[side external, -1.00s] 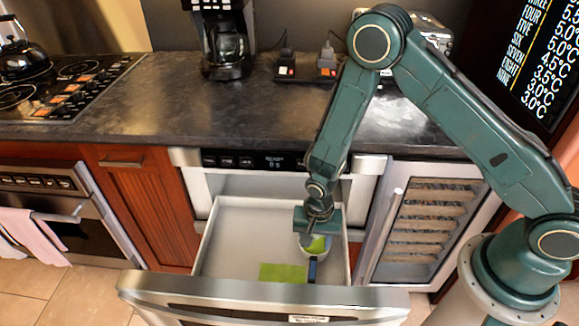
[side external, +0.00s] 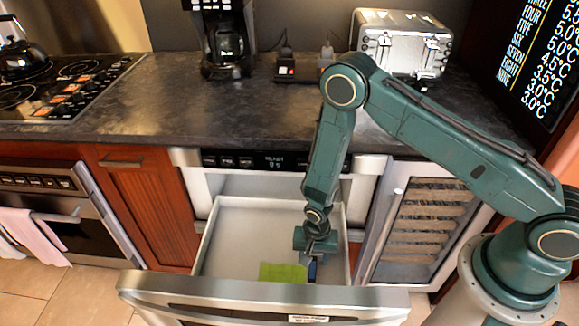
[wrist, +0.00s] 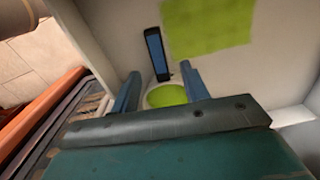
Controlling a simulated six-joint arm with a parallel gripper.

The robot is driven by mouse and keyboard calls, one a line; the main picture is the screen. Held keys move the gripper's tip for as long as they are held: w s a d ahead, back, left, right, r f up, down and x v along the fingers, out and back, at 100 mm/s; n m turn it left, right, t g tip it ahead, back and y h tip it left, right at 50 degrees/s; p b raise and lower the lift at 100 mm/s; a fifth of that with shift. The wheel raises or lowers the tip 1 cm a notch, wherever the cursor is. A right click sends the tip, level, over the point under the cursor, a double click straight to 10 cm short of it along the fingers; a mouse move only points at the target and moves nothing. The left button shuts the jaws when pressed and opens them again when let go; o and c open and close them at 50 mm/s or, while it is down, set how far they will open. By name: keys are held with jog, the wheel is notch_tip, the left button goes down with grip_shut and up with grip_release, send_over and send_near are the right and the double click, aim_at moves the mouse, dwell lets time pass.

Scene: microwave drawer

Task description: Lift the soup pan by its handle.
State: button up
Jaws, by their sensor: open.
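The soup pan (wrist: 167,96) is a small pale pan with green soup, inside the open drawer (side external: 225,255). Its dark handle with a blue top (wrist: 157,55) points away from the pan in the wrist view and toward the drawer front in the side view (side external: 312,268). My gripper (wrist: 160,70) is open, its two blue fingers spread either side of the pan's soup, with the handle just ahead between their lines. In the side view my gripper (side external: 316,254) is low in the drawer and hides most of the pan. I see no clear contact.
A lime green square (side external: 283,272) lies on the drawer floor left of the handle. The drawer walls and steel front (side external: 260,291) surround my gripper closely on the right. The drawer's left half is clear. The countertop (side external: 150,105) lies behind and above.

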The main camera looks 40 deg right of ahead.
aim_at(313, 266)
jog(key=shift+f, duration=0.35)
jog(key=shift+f, duration=0.1)
jog(key=shift+f, duration=2.5)
grip_shut()
